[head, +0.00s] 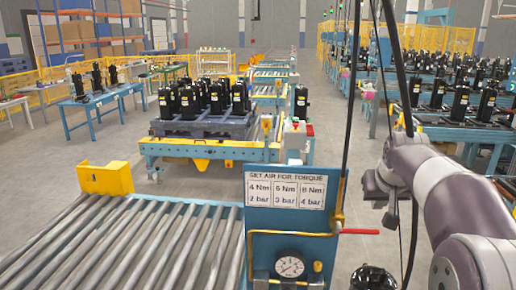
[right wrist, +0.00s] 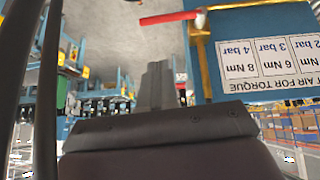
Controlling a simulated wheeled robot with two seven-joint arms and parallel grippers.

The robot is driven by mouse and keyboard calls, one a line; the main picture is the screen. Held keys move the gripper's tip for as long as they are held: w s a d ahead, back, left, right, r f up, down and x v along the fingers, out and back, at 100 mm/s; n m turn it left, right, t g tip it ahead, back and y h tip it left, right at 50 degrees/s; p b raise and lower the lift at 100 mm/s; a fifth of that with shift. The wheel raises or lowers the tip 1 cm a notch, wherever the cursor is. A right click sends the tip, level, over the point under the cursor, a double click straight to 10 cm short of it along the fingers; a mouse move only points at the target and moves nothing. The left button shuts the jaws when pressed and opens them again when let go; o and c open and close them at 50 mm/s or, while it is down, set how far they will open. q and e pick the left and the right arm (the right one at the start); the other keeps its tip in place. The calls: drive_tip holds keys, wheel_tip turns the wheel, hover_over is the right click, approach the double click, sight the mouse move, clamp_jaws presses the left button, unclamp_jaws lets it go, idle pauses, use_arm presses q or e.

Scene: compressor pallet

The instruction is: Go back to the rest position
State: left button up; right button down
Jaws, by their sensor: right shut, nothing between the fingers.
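My right gripper shows in the right wrist view (right wrist: 155,85), its two grey fingers together with nothing between them. It is apart from the red-handled lever, which lies beyond the fingertips in that view. In the head view my right arm reaches in from the lower right, bent, beside the blue air panel (head: 260,220); its fingers cannot be made out there. My left gripper and arm are not in view.
The panel carries a torque sign (head: 286,188), a red lever (head: 360,231) and a gauge (head: 289,265). A roller conveyor (head: 120,245) lies left of it. A pallet (head: 205,125) of black compressors stands beyond. Hoses hang near my right arm. Grey floor is open at left.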

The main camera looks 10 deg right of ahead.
drive_tip(key=s+a+f+g+y+b, duration=0.15)
drive_tip(key=s+a+f, duration=0.3)
drive_tip(key=f, duration=0.65)
drive_tip(key=s+a+f+g+b, duration=0.1)
drive_tip(key=s+a+f+b, duration=0.3)
drive_tip(key=f, duration=0.7)
drive_tip(key=s+a+f+n+g+b, duration=0.1)
drive_tip(key=s+a+f, duration=0.2)
drive_tip(key=s+f, duration=0.3)
drive_tip(key=s+a+f+n+g+b, duration=0.1)
drive_tip(key=s+a+f+g+b, duration=0.1)
drive_tip(key=s+a+f, duration=0.2)
drive_tip(key=s+f+y, duration=0.1)
drive_tip(key=s+f, duration=0.1)
drive_tip(key=s, duration=0.2)
drive_tip(key=shift+n+b, duration=0.3)
drive_tip(key=shift+n, duration=0.1)
drive_tip(key=shift+f, duration=0.1)
